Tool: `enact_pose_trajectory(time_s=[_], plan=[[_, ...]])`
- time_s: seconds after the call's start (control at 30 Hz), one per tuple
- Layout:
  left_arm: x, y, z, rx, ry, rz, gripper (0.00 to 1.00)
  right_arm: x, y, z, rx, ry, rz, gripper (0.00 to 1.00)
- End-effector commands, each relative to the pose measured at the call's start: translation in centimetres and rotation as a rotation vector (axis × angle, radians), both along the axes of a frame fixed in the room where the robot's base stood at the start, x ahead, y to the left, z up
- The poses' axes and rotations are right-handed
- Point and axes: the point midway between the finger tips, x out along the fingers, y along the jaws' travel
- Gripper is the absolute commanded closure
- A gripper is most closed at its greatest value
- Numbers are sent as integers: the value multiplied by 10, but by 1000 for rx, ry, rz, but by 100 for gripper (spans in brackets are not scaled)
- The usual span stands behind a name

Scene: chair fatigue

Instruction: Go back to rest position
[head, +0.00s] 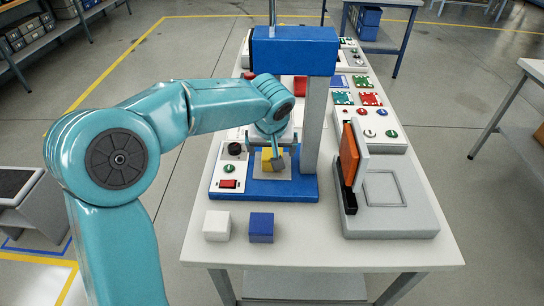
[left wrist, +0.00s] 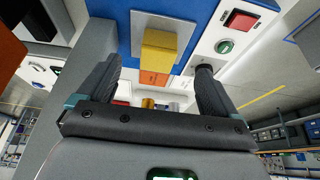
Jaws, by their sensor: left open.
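My left gripper (head: 276,158) reaches into the blue press machine (head: 295,52) in the head view, under its overhanging head. A yellow block (head: 267,158) sits on the grey plate of the press base, partly hidden by the gripper. In the left wrist view the two dark fingers stand wide apart, with the yellow block (left wrist: 158,50) beyond and between them. The fingers do not appear to touch it. My right gripper is in neither view.
A white cube (head: 217,226) and a blue cube (head: 261,228) stand on the front of the white table (head: 330,252). A grey device with an orange panel (head: 350,156) is at the right. A control box with a red button (head: 228,183) adjoins the press. Panels with coloured parts lie behind.

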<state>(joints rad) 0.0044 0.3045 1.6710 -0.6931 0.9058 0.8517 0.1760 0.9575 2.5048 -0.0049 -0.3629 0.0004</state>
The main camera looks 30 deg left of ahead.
Motion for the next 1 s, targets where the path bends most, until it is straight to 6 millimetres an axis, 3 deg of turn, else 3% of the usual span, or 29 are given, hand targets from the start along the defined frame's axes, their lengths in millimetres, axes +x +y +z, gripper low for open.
enact_pose_trajectory(time_s=[0.2, 0.73, 1.0], plan=[[-6, -4, 17, 0, 0, -1, 8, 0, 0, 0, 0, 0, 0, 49], [-6, -4, 19, 0, 0, -1, 8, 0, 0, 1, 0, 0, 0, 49], [-6, -4, 68, 0, 0, -1, 8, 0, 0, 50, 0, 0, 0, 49]])
